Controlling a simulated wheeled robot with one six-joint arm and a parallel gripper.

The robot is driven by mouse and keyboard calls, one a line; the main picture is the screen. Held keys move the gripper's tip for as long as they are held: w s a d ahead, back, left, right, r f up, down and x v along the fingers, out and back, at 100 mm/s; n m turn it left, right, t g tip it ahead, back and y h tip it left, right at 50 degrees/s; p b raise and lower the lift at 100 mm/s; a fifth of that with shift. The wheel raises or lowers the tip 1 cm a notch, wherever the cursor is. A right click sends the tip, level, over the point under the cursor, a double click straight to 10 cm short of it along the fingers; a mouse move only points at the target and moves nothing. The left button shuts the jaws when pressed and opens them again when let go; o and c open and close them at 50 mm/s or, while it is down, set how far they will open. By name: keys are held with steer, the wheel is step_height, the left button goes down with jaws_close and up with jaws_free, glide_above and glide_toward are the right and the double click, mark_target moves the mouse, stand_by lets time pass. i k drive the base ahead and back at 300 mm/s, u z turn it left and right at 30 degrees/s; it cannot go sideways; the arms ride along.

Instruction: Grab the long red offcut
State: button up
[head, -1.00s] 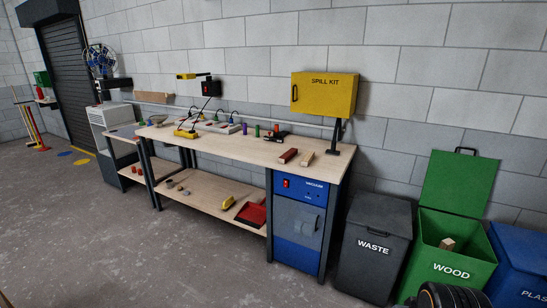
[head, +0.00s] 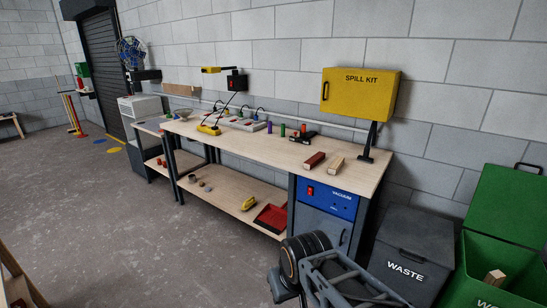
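A red block-like offcut (head: 314,161) lies on the right part of the workbench top, near its front edge. A bare-wood offcut (head: 336,165) of similar size lies just right of it, with a small gap between them. Part of my own arm shows at the bottom of the head view, in front of the bench and below the offcuts. Its gripper fingers cannot be seen, so nothing shows what it holds.
The workbench (head: 250,148) carries a spill kit box (head: 360,95) on a post behind the offcuts, plus a dark tool (head: 303,137) and coloured pegs. A waste bin (head: 412,250) and green wood bin (head: 495,262) stand right.

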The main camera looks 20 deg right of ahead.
mark_target(313, 161)
steer(key=u, duration=0.35)
steer(key=i, duration=2.3)
steer(key=z, duration=1.45)
steer(key=i, duration=0.85)
steer(key=z, duration=0.95)
